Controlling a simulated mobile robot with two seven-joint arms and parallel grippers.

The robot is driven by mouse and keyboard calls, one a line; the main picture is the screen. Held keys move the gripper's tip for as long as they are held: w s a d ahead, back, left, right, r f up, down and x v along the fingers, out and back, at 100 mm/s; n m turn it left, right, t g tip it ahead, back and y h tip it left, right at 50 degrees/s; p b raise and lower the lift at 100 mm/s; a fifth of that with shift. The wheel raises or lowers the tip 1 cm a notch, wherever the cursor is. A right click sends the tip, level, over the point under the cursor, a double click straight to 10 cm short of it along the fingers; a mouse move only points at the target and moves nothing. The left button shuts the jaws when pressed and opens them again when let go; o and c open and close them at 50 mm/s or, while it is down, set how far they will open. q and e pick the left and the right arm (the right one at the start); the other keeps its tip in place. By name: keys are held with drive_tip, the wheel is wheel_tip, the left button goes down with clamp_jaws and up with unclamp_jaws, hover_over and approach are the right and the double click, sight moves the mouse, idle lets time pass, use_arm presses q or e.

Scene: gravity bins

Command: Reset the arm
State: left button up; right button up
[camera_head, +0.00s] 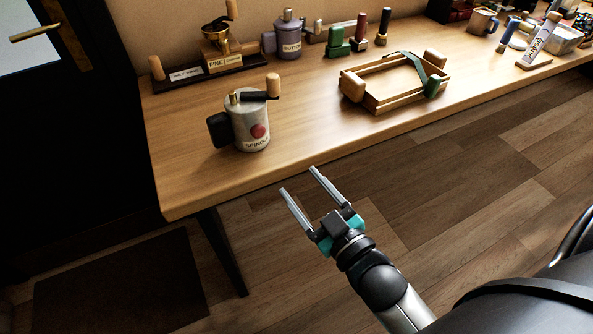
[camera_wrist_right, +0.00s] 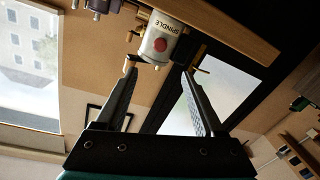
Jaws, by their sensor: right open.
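My right gripper (camera_head: 297,190) is open and empty. In the head view it hangs over the floor just off the table's front edge, with both fingers pointing up and left toward the table. Nothing is between its fingers. In the right wrist view the two fingers (camera_wrist_right: 158,90) stand apart. A grey canister labelled SPINDLE (camera_head: 252,127) with a red spot, a dark handle and a wooden-knobbed crank stands on the table beyond the gripper, apart from it. It also shows beyond the fingertips in the right wrist view (camera_wrist_right: 163,40). My left gripper is not in view.
The wooden table (camera_head: 190,180) holds a wooden frame with a green strap (camera_head: 385,100), a purple canister (camera_head: 288,40), a brass grinder on a dark base (camera_head: 217,55) and several small tools at the back. A dark door (camera_head: 70,110) is at left. The floor in front is clear.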

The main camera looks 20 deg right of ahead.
drive_tip(key=s+f+m+g+h, duration=0.1)
drive_tip(key=s+f+g, duration=0.3)
drive_tip(key=f, duration=1.1)
drive_tip(key=s+f+m+g+h, duration=0.1)
drive_tip(key=s+f+g, duration=0.35)
drive_tip(key=f, duration=1.05)
drive_tip(key=s+d+f+g, duration=0.1)
drive_tip(key=s+f+g, duration=0.3)
drive_tip(key=s+f, duration=0.3)
drive_tip(key=s+d+f+g, duration=0.1)
drive_tip(key=s+f+g, duration=0.3)
drive_tip(key=s, duration=1.2)
wheel_tip(320, 180, down, 4)
drive_tip(key=shift+r+m+h, duration=0.1)
drive_tip(key=shift+m+h, duration=0.2)
drive_tip(key=shift+m, duration=0.1)
